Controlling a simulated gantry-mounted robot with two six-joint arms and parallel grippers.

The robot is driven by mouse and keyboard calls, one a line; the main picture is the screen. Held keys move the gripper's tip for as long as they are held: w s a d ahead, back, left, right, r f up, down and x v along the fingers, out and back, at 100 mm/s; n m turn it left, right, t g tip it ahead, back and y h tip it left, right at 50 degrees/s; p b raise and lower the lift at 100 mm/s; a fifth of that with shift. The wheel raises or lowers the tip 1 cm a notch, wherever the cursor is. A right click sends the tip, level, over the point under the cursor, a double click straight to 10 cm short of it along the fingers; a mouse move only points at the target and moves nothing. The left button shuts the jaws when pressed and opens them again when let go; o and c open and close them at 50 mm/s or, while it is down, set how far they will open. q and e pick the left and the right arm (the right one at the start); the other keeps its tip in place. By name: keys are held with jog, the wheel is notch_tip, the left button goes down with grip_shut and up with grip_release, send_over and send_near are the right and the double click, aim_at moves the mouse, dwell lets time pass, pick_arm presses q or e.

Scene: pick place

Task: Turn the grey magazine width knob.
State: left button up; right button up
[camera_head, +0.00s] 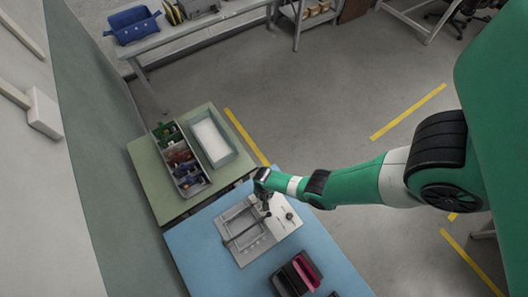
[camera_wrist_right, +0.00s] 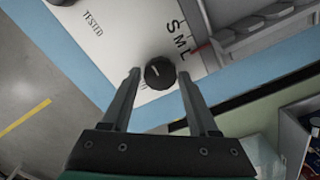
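A grey and white device (camera_head: 240,232) with an open recessed frame sits on the blue table. In the right wrist view a dark round knob (camera_wrist_right: 160,73) with a light pointer mark stands on its white panel, beside the letters S, M, L. My right gripper (camera_head: 266,207) reaches down over the device; in the wrist view its fingers (camera_wrist_right: 158,72) are apart, one on each side of the knob, with small gaps showing. I cannot tell how far the fingertips are above the panel. My left gripper is not in view.
A second knob (camera_head: 289,216) sits on the panel. Black and pink bins (camera_head: 278,286) lie on the blue table (camera_head: 195,250). A green table (camera_head: 150,180) behind holds a compartment box (camera_head: 200,187) and a pale blue tray (camera_head: 232,154). Open floor lies to the right.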

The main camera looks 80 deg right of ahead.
jog(key=shift+o, duration=1.3)
jog(key=shift+r, duration=0.1)
notch_tip(320, 180, up, 12)
jog(key=p, duration=1.1)
jog(key=shift+f+p, duration=0.25)
jog(key=shift+p, duration=0.1)
